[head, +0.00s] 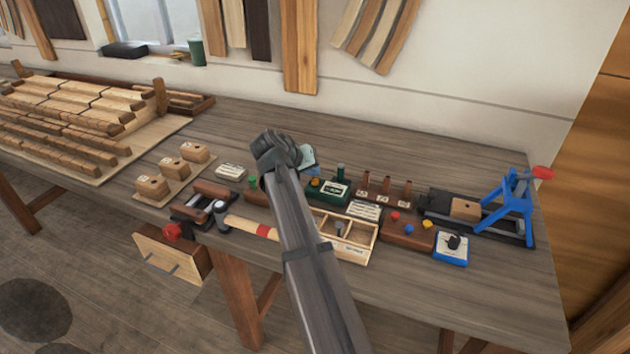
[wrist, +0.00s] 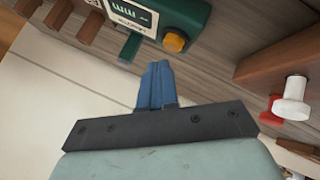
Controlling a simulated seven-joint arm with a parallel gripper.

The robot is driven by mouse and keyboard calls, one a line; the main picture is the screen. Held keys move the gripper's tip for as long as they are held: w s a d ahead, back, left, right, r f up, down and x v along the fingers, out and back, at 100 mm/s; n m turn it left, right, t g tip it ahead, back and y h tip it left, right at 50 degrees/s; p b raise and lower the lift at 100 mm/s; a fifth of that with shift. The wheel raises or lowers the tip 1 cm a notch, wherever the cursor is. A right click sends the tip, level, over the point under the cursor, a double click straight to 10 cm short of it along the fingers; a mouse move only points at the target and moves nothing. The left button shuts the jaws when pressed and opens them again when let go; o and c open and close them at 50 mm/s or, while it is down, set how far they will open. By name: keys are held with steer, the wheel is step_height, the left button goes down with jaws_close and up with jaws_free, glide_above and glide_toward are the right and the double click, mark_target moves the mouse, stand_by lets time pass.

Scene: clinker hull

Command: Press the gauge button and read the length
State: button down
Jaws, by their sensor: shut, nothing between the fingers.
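The gauge (head: 329,191) is a dark green box with a pale display on the bench, partly behind my arm in the head view. In the wrist view the gauge (wrist: 188,12) is at the top, with its display (wrist: 130,12) cut off by the frame edge. The display shows "mm" and a dash; I can make out no number. An orange button (wrist: 175,42) sits on the gauge's near corner. My gripper (wrist: 158,70) has its blue fingers shut and empty, below and left of the button in the wrist view, apparently apart from it.
Brown pegs (head: 387,187) stand right of the gauge. A wooden compartment tray (head: 357,250), a board with coloured knobs (head: 408,233) and a blue clamp stand (head: 512,207) are on the bench. A hammer (head: 245,226) lies at the front. The bench's back right is clear.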

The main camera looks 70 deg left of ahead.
mark_target(312, 182)
steer(key=shift+f, duration=0.15)
steer(key=shift+f, duration=0.3)
steer(key=shift+f, duration=0.5)
stand_by(1.2)
steer(key=shift+r, duration=0.95)
steer(key=shift+r, duration=2.5)
